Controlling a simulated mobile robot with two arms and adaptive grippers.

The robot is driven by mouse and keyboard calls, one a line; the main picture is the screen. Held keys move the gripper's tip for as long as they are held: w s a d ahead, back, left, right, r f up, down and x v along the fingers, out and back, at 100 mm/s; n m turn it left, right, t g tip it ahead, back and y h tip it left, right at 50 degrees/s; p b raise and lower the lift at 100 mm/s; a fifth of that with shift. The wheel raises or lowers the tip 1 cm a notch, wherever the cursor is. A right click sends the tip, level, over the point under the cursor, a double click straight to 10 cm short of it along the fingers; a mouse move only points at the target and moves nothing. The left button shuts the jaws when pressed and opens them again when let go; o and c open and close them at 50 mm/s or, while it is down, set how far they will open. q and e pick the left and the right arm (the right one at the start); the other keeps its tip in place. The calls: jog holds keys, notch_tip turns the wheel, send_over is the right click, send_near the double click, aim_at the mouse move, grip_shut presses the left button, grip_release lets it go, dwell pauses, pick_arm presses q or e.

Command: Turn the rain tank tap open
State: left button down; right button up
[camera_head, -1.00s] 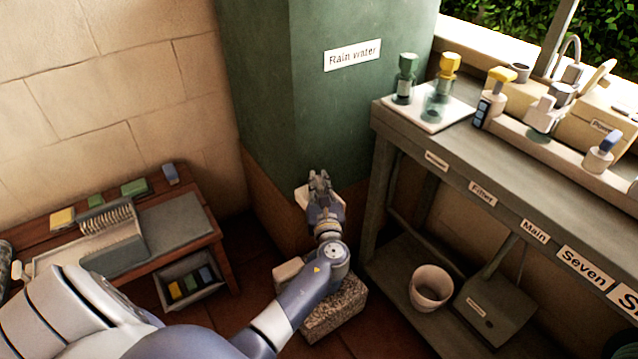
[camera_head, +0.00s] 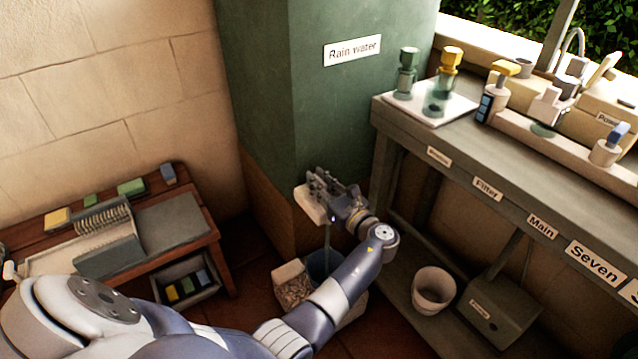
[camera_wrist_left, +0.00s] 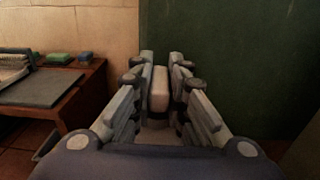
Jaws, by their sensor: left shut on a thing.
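The green rain tank (camera_head: 340,110) with its "Rain water" label stands in the middle of the head view. Its cream tap (camera_head: 310,205) sticks out low on the front. My left gripper (camera_head: 318,183) is at the tap, coming in from the right. In the left wrist view, the gripper (camera_wrist_left: 160,75) is shut on the cream tap handle (camera_wrist_left: 159,90), which stands upright between the fingers. In the head view the fingers hide most of the handle. A thin greenish stream (camera_head: 327,236) runs down below the tap towards a dark blue container (camera_head: 322,264). My right gripper is out of view.
A stone block with a gravel top (camera_head: 292,284) stands beside the blue container. A wooden bench (camera_head: 180,225) is at left. The grey counter (camera_head: 480,165) with bottles is at right, with a white bucket (camera_head: 433,289) on its lower shelf, close to my forearm.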

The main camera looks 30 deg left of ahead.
pick_arm(q)
jog(key=c, duration=1.6)
grip_release()
notch_tip(320, 180, up, 10)
